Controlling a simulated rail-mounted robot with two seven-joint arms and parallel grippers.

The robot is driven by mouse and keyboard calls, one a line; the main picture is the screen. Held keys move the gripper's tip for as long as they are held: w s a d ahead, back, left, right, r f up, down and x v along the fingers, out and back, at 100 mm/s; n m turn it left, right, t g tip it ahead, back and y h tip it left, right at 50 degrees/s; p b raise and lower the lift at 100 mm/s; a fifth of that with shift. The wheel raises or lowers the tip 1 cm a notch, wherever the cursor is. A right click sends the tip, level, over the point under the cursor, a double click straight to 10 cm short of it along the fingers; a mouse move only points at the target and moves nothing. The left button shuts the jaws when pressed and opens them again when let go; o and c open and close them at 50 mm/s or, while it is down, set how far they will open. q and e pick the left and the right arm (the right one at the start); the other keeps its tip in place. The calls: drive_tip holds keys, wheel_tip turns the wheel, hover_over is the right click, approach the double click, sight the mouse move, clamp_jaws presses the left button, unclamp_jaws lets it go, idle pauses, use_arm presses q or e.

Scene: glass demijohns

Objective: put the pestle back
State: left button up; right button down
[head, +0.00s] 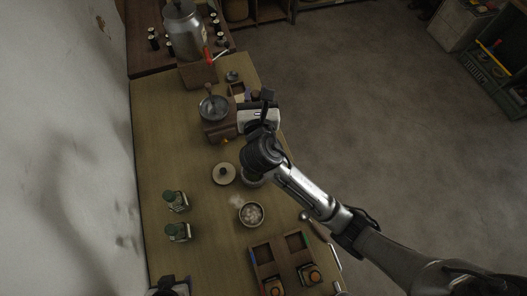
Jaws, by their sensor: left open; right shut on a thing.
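A grey round bowl (213,108), which looks like the mortar, sits on the table towards the back. A slim brown handle (209,89), which looks like the pestle, stands tilted in it and sticks up past its far rim. My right gripper (240,116) is close beside the bowl on its right. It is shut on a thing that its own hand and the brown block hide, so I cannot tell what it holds. My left gripper (170,286) is only partly in view at the bottom edge, open, and apart from the bowl.
A wooden table (160,140) runs along the wall. A brown block (220,132) lies by the bowl. A lidded pale pot (224,174), a bowl of pale bits (251,214), two green-topped bottles (176,200) and a wooden divided tray (266,254) stand nearer. My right arm crosses the table's right edge.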

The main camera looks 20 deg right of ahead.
drive_tip(key=w+a+f+y+b, duration=0.1)
drive_tip(key=w+a+f+b, duration=0.2)
drive_tip(key=f, duration=0.4)
drive_tip(key=w+a+f+b, duration=0.1)
drive_tip(key=a+f+b, duration=0.2)
drive_tip(key=f+b, duration=0.4)
use_arm(q)
wheel_tip(320, 180, down, 11)
drive_tip(key=shift+s+d+f+p, duration=0.1)
drive_tip(key=shift+f+p, duration=0.05)
drive_tip(key=shift+p, duration=0.3)
drive_tip(key=shift+f+b, duration=1.8)
use_arm(e)
drive_tip(key=w+d+f+n, duration=0.1)
drive_tip(key=w+d+f, duration=0.2)
drive_tip(key=d+f, duration=0.8)
drive_tip(key=shift+f, duration=0.45)
use_arm(q)
drive_tip(key=shift+d, duration=0.1)
use_arm(e)
drive_tip(key=shift+f, duration=0.1)
drive_tip(key=c, duration=1.1)
unclamp_jaws()
drive_tip(key=shift+c, duration=0.2)
use_arm(q)
drive_tip(key=shift+a, duration=0.2)
use_arm(e)
drive_tip(key=shift+o, duration=1.4)
